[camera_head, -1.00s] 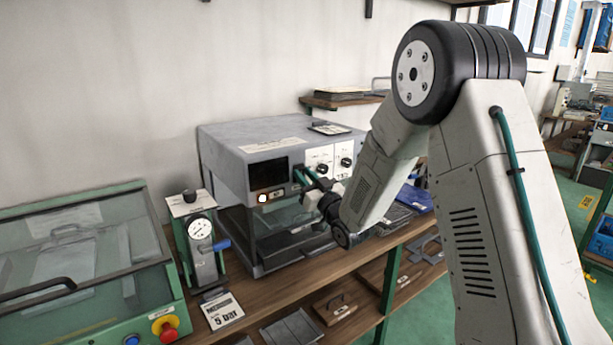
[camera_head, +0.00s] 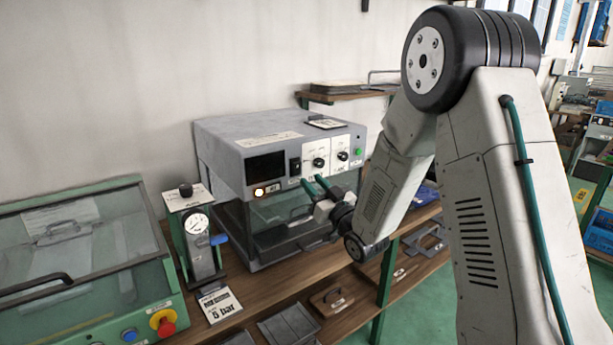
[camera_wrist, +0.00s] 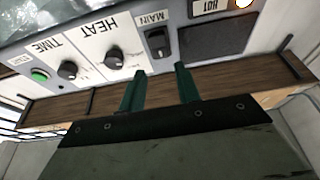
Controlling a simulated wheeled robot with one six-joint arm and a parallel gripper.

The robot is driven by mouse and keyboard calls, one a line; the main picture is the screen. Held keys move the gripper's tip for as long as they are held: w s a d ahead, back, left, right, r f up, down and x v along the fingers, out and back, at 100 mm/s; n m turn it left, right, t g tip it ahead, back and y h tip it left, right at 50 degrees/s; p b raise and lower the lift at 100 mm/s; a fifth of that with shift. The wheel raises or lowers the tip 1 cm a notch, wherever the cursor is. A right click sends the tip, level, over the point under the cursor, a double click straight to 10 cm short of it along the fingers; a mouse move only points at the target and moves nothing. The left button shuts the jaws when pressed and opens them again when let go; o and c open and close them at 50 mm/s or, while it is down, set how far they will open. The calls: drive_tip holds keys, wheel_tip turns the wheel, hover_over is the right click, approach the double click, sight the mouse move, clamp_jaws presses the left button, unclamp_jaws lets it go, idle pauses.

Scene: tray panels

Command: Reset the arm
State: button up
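My arm reaches in from the right in the head view, bent at a large black joint. My gripper (camera_head: 314,184) is in front of the grey heating machine (camera_head: 232,133), just below its knob panel. In the wrist view its two green fingers (camera_wrist: 160,70) stand apart with nothing between them, so it is open and empty. The fingers point toward the MAIN switch (camera_wrist: 157,42) and appear clear of it. The lamp (camera_head: 259,192) by the HOT label glows; it also shows in the wrist view (camera_wrist: 242,3).
The machine stands on a wooden bench (camera_head: 262,283). A pressure gauge stand (camera_head: 203,262) and a green machine with a clear lid (camera_head: 70,240) are at left. A small shelf (camera_head: 345,97) is on the wall behind. Flat panels lie on a lower shelf. Green floor is open at right.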

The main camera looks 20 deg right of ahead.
drive_tip(key=shift+v, duration=0.85)
